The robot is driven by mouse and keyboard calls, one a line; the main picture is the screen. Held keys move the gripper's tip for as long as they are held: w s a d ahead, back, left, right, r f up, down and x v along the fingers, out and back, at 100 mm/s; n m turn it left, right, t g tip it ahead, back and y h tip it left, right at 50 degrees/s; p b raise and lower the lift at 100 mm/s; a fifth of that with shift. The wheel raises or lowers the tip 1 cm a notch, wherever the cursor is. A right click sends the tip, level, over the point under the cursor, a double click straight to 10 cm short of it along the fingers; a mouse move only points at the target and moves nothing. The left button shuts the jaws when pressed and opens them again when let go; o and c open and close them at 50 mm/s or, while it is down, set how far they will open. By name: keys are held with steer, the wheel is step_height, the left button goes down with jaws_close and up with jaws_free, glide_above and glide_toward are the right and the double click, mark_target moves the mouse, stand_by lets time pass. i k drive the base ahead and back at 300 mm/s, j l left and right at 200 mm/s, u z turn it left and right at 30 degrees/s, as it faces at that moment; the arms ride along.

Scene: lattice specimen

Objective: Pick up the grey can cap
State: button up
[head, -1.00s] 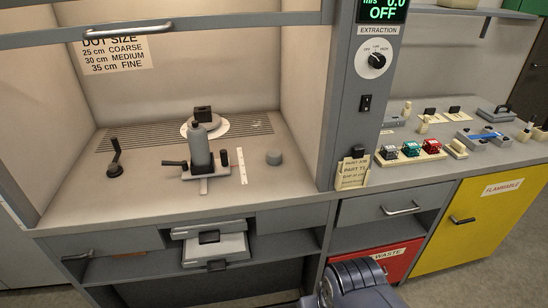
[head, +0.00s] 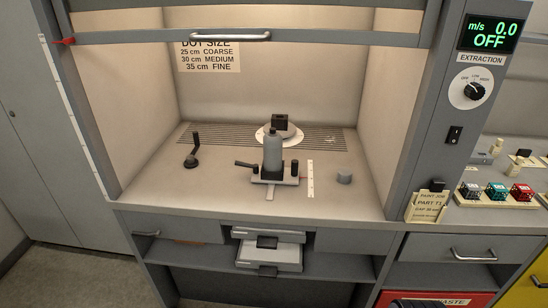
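A grey spray can (head: 272,152) stands upright in a dark-and-light holder (head: 275,178) left of the strip. The cap is apart from the can and holder, with nothing touching it. My gripper is not in view; only a dark piece, seemingly of my arm, shows at the bottom edge.
The raised sash (head: 230,38) crosses the hood opening. A turntable with a dark block (head: 281,124) stands behind the can, and a crank (head: 193,150) stands left. Coloured blocks (head: 496,191) stand on the right bench.

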mark_target(344, 176)
steer(key=i+l, duration=0.1)
steer(key=i, duration=1.1)
